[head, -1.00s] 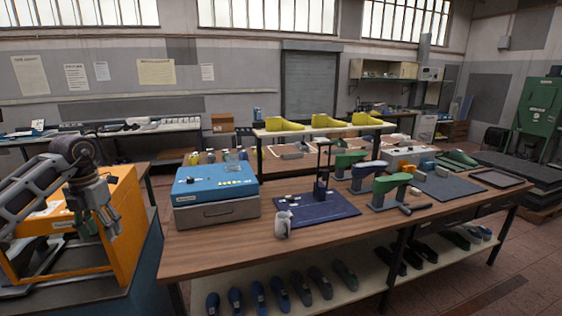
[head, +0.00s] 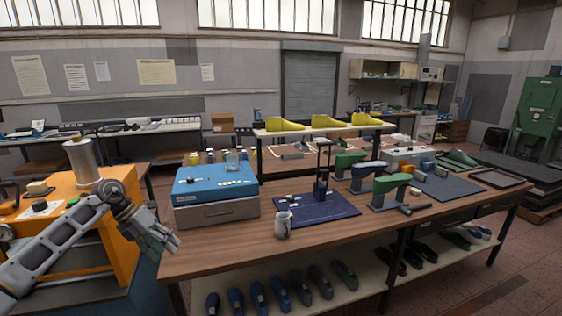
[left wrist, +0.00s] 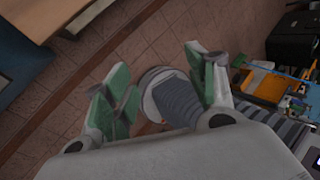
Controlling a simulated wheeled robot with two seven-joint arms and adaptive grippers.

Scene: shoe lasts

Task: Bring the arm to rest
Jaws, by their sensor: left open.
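My left arm comes in from the lower left of the head view. My left gripper (head: 168,242) is in the air in front of the gap between the orange machine (head: 100,255) and the workbench (head: 225,250). It looks close to the bench's left end in the picture; I cannot tell the distance. In the left wrist view the gripper (left wrist: 162,78) has its green-padded fingers apart, with tiled floor between and beyond them and nothing held. My right gripper is in neither view.
A metal cylinder (head: 83,165) stands on the orange machine. On the workbench are a blue-topped box (head: 215,185), a light mug (head: 282,225), a dark blue mat (head: 335,210) and green and blue shoe lasts. Shoes line the shelf below. Floor is free at right (head: 500,260).

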